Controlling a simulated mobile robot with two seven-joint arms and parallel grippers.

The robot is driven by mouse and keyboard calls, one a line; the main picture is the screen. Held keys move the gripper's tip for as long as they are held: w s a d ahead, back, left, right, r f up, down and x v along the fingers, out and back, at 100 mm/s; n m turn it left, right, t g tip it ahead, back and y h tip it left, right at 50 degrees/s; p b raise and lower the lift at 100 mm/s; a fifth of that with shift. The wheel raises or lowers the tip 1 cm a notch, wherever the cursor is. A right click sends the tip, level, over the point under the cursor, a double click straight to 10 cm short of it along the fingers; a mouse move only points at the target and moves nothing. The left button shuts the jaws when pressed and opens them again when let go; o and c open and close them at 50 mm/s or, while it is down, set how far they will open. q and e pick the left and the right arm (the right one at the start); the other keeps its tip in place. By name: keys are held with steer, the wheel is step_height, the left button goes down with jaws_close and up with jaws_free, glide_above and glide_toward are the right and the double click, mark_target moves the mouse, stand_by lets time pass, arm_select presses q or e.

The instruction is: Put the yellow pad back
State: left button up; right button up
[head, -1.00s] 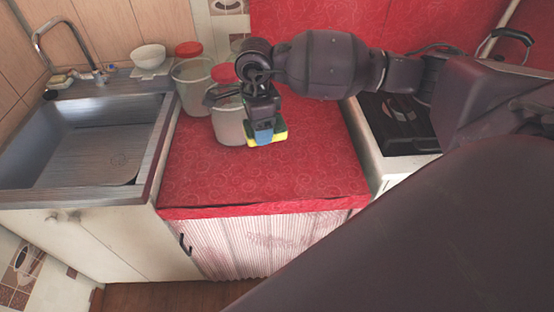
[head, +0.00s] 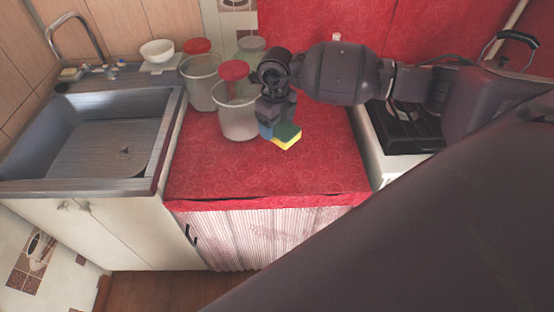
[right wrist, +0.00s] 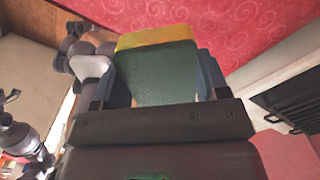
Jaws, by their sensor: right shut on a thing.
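The yellow pad (head: 287,137), a sponge with a green layer, is in my right gripper (head: 277,126) over the red counter (head: 260,175). In the right wrist view the pad (right wrist: 155,70) sits between the fingers, its green face towards the camera and its yellow edge at the far end. The right gripper (right wrist: 155,85) is shut on it. I cannot tell whether the pad touches the counter. My left gripper does not show in the head view.
Several clear jars, two with red lids (head: 234,71), stand left of and behind the right gripper. A sink (head: 100,140) with a tap (head: 75,35) and a white bowl (head: 157,50) lies at the left. A stove (head: 405,125) is at the right. The counter's front is clear.

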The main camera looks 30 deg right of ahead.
mark_target(276, 167)
step_height(276, 167, down, 15)
steer(key=shift+r+b, duration=0.1)
steer(key=shift+b, duration=0.35)
stand_by(0.3)
steer(key=o, duration=0.9)
steer(key=shift+f, duration=0.2)
